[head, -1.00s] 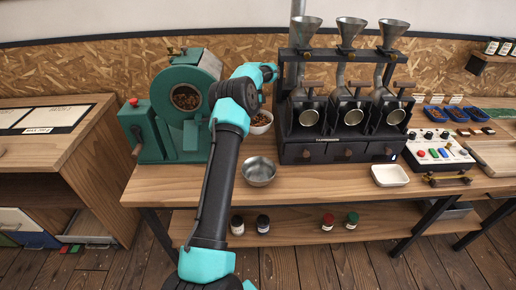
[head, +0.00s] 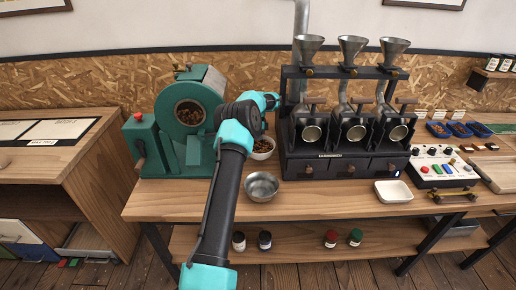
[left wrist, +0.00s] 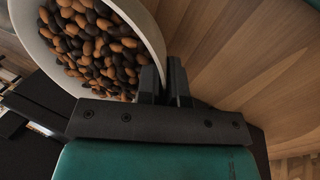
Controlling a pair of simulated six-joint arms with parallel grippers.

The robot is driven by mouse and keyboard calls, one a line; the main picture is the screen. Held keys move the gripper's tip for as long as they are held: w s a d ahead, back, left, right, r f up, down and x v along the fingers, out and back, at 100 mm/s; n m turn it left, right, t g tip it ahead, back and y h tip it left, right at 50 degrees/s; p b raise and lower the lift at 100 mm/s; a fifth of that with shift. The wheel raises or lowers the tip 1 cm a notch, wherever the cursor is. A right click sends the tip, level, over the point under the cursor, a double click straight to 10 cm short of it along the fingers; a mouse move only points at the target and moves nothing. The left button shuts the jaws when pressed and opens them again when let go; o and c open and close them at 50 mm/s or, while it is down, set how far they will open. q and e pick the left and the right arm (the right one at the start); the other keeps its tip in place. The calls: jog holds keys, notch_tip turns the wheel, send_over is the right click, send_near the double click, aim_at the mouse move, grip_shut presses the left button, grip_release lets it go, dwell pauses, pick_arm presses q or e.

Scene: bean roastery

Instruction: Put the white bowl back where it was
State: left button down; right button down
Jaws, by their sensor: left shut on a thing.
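The white bowl (head: 264,156) is between the green roaster and the black machine, behind the metal bowl, with brown and dark beans inside. My left gripper (head: 265,124) reaches down to it from above, partly hiding its far side. In the left wrist view the gripper's fingers (left wrist: 166,84) are shut on the rim of the white bowl (left wrist: 152,34), which is full of orange-brown and near-black beans. I cannot tell whether the bowl's base touches the wooden counter (head: 325,200). My right gripper is not in view.
The green roaster (head: 176,158) stands to the left and the black machine with funnels (head: 340,168) close to the right. An empty metal bowl (head: 262,187) is in front. A white square dish (head: 393,192) and a control box (head: 440,168) lie further right. The counter between metal bowl and dish is clear.

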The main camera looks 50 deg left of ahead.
aim_at(258, 147)
pick_arm(q)
jog(key=shift+f, duration=2.1)
jog(key=shift+f, duration=0.1)
jog(key=c, duration=1.3)
grip_release()
jog(key=shift+o, duration=0.2)
jog(key=v, duration=1.2)
